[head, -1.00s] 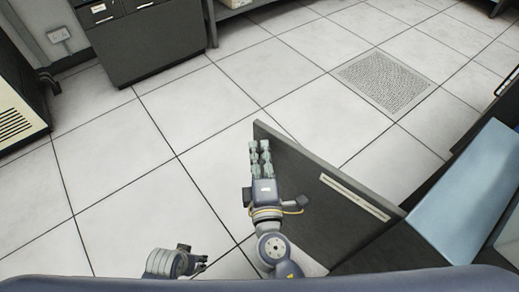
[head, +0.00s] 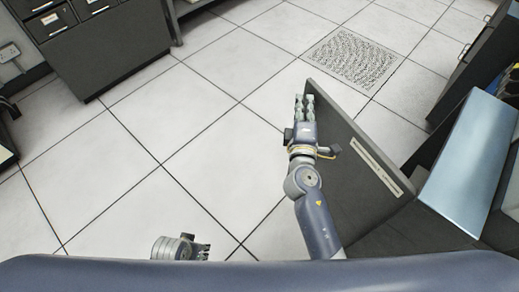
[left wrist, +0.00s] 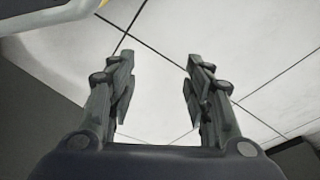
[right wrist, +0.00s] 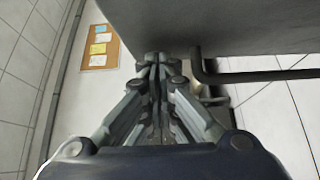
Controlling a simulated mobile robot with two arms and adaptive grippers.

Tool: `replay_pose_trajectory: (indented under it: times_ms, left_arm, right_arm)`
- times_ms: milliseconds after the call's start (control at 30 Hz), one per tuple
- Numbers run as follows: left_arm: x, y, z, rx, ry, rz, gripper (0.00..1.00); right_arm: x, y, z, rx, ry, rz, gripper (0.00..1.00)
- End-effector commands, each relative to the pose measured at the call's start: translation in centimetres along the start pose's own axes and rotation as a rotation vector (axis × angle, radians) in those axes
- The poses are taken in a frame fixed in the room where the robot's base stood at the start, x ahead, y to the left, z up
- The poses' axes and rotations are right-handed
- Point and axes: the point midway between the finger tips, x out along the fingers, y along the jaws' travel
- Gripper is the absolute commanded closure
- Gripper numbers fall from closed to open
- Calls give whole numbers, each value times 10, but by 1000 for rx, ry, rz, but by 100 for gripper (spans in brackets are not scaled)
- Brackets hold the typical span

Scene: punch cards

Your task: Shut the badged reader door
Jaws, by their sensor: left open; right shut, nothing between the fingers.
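A dark grey reader door (head: 355,165) stands open in the head view, its near right end by the cabinet with the light blue panel (head: 470,150). A pale label strip (head: 376,165) runs along its face. My right gripper (head: 304,100) is shut and empty beside the door's far left edge. In the right wrist view its fingers (right wrist: 157,65) are close under a dark grey surface with a black bar handle (right wrist: 255,75); I cannot tell if they touch. My left gripper (head: 205,252) is open and empty, low and left, away from the door; its fingers show in the left wrist view (left wrist: 158,75).
A dark drawer cabinet (head: 110,50) stands at the back left. A perforated floor tile (head: 352,58) lies beyond the door. The tiled floor (head: 150,130) left of the door is clear. A notice board (right wrist: 99,47) hangs on the wall in the right wrist view.

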Motion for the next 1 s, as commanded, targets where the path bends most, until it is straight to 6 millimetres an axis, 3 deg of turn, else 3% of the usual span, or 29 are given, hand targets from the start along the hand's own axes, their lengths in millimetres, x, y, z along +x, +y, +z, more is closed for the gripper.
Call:
replay_pose_trajectory:
  times_ms: [33, 300, 500, 733, 1000]
  left_arm:
    - [-5, 0, -4, -1, 7, -1, 54]
    - [-49, -3, -24, -5, 33, -5, 54]
    - [-96, -5, -33, -9, 59, -10, 54]
    - [-157, -7, -31, -12, 88, -15, 54]
    - [-136, -6, -27, -12, 83, -15, 54]
  right_arm:
    - [12, -1, 17, -8, 0, 6, 100]
    - [52, -2, 73, -2, -157, 4, 100]
    - [72, -3, 117, -2, -297, 4, 100]
    - [86, -2, 170, -4, -457, 5, 100]
    - [93, -2, 234, -3, -646, 4, 100]
